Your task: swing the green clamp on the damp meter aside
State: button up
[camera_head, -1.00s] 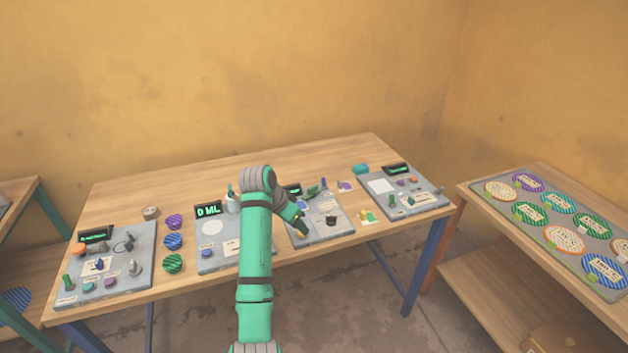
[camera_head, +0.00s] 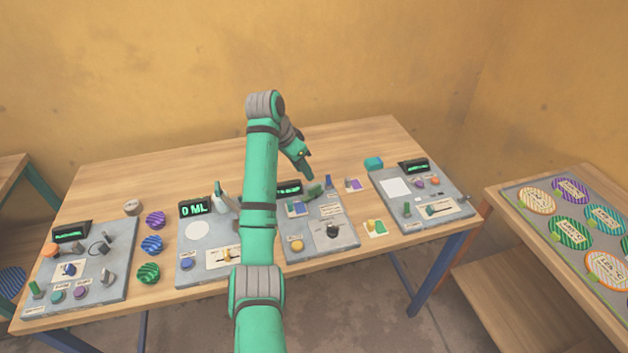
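A grey instrument panel (camera_head: 318,238) lies right of my arm on the long table, with a small dark display (camera_head: 289,188) at its back left. A dark green lever-like part (camera_head: 311,195) lies slanted near its back edge and may be the clamp. The panel's labels are too small to read, so I cannot tell that it is the damp meter. My gripper (camera_head: 308,174) points down just above and behind this part. I cannot tell whether they touch. Its fingers are too small to tell open from shut.
A blue peg (camera_head: 328,182) stands close beside the green part. Other panels lie left (camera_head: 110,270) and right (camera_head: 440,190). The table's back strip (camera_head: 350,145) is clear.

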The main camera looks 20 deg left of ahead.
aim_at(314, 187)
jog(key=x, duration=0.9)
jog(key=shift+d+r, duration=0.1)
jog(key=shift+w+f, duration=0.1)
jog(key=shift+f, duration=0.1)
jog(key=shift+d, duration=0.2)
jog(key=c, duration=0.7)
jog(key=shift+a, duration=0.1)
grip_shut()
